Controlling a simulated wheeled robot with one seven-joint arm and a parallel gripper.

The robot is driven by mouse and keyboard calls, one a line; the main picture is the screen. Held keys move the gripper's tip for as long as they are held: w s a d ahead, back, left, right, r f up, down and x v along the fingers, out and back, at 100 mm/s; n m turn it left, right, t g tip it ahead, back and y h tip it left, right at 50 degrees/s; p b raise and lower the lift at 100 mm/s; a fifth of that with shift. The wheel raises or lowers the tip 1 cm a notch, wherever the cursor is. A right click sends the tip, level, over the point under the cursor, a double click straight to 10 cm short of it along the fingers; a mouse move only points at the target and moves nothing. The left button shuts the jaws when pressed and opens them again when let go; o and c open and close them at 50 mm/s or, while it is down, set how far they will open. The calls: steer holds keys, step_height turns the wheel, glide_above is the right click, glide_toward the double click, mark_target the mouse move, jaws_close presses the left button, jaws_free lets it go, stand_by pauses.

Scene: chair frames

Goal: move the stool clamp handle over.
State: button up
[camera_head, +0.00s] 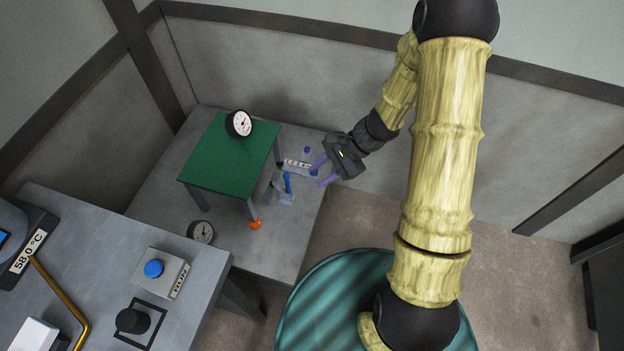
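A stool with a green square top (232,153) stands on a low grey platform (160,195). A small clamp with a blue handle (287,182) sits at the stool's right side, close to its legs; the handle stands roughly upright on a pale grey base. My gripper (319,176) reaches in from the upper right, its two purple fingers spread apart with nothing seen between them. The fingertips are just right of the blue handle, apart from it in this view. A small labelled plate (298,163) with a blue end lies behind the fingers, partly hidden by them.
A black-rimmed dial (239,123) is at the stool top's back edge; another dial (201,232) is at the platform's front. An orange piece (255,224) is at a stool leg's foot. A workbench with a blue button box (160,272) fills the lower left. Walls close off the back.

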steer(key=w+a+f+m+t+y+b, duration=0.1)
steer(key=w+f+m+t+y+b, duration=0.1)
steer(key=w+f+m, duration=0.2)
steer(key=w+a+f+m+t+y+b, duration=0.1)
steer(key=w+f+m+t, duration=0.2)
steer(key=f, duration=0.8)
steer(key=w+m, duration=0.2)
steer(key=m, duration=0.1)
steer(key=shift+f+t+y+b, duration=0.25)
steer(key=shift+t+y+b, duration=0.05)
steer(key=shift+y+b, duration=0.1)
steer(key=shift+w, duration=0.1)
